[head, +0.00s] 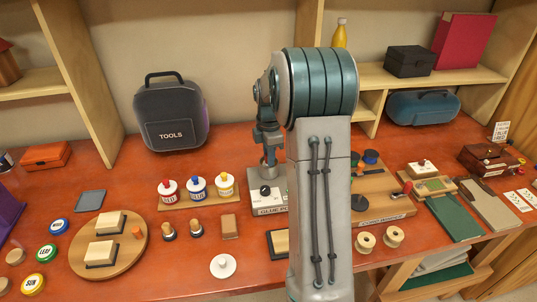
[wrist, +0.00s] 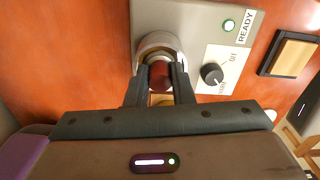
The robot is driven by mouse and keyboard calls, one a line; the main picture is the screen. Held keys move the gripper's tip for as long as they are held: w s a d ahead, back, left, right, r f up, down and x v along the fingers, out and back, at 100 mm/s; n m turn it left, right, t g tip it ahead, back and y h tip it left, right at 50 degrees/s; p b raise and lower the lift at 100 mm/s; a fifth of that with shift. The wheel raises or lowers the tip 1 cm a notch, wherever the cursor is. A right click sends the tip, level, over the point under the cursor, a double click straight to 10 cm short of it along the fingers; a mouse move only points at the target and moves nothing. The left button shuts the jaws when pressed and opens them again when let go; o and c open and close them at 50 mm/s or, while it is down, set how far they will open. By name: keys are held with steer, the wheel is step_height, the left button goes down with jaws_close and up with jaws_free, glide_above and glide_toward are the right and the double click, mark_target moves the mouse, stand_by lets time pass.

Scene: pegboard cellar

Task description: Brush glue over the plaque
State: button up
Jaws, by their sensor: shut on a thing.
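The glue pot station (head: 268,200) is a grey box with a dark dial, and a metal pot (head: 268,171) stands on it. My gripper (head: 268,153) is right above the pot. In the wrist view, my gripper (wrist: 160,72) is shut on a red-brown round-ended handle (wrist: 159,77), apparently the glue brush, at the pot rim (wrist: 150,43). Its bristles are hidden. A pale wooden block on a dark base (head: 280,242), possibly the plaque, lies just in front of the station; it also shows in the wrist view (wrist: 292,55). My arm partly covers it.
Three labelled jars (head: 196,188) stand left of the station. A round board (head: 108,247) carries two similar blocks. A white disc with a knob (head: 222,266) lies at the front. A wooden stand with spools (head: 382,190) is on the right.

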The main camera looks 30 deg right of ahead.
steer(key=shift+r+p, duration=2.6)
steer(key=shift+r, duration=0.95)
steer(key=shift+f, duration=0.1)
